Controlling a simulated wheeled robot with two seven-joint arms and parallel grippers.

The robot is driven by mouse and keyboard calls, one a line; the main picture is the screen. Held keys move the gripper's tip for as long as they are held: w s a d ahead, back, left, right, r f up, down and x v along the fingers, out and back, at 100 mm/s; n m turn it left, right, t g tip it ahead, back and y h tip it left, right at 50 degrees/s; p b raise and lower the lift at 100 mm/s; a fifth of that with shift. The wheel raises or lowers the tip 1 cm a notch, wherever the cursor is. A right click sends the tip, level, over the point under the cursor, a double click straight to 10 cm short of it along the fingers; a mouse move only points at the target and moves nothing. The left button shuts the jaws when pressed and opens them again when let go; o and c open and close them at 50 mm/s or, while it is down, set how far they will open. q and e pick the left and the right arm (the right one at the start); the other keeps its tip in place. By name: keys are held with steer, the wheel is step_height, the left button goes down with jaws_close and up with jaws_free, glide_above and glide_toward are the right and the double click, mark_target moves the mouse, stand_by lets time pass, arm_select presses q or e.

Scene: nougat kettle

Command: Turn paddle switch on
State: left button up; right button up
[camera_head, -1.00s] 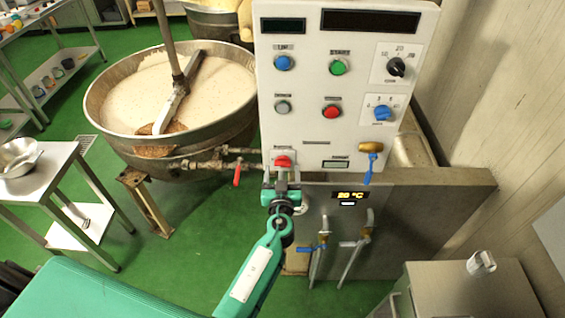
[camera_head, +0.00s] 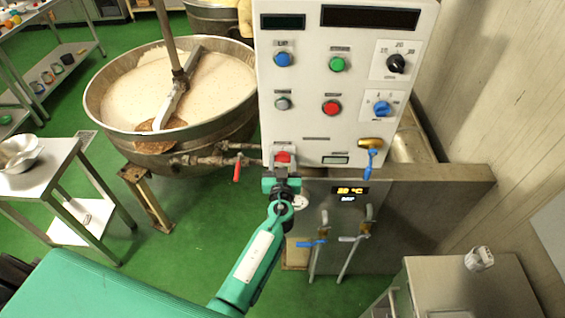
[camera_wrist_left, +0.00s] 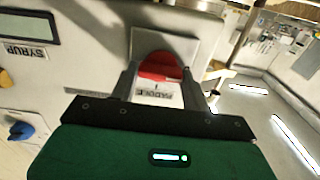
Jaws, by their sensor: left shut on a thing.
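The paddle switch is a red knob (camera_head: 283,158) at the lower left of the white control panel (camera_head: 310,110). In the left wrist view the red knob (camera_wrist_left: 160,67) sits on a plate, with a label reading PADDLE below it. My left gripper (camera_head: 282,168) is at the switch, with its fingers (camera_wrist_left: 165,80) on either side of the knob, shut on it. The gripper partly hides the knob in the head view. My right gripper is not in view.
The panel also carries blue, green, grey and red buttons and two dials (camera_head: 396,63). A blue-handled valve (camera_head: 370,150) hangs at its lower right. The kettle (camera_head: 165,100) with its paddle stands to the left. A metal table (camera_head: 45,172) is at the far left.

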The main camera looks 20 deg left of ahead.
arm_select(q)
steer(key=shift+f+m+b, duration=0.2)
steer(key=shift+m+b, duration=0.6)
steer(key=shift+o, duration=0.2)
steer(key=shift+d+m+b, duration=0.1)
steer(key=shift+m+b, duration=0.85)
steer(key=shift+m, duration=0.25)
steer(key=m+b, duration=0.1)
steer(key=m, duration=0.1)
steer(key=shift+m, duration=0.3)
steer(key=shift+c, duration=0.2)
steer(key=m+b, duration=0.1)
steer(key=m, duration=0.1)
steer(key=shift+d+m, duration=0.1)
steer(key=shift+m, duration=0.3)
steer(key=m+b, duration=0.1)
steer(key=m, duration=0.2)
steer(key=shift+m, duration=0.3)
steer(key=shift+f+m, duration=0.1)
steer(key=shift+m, duration=2.4)
steer(key=o, duration=1)
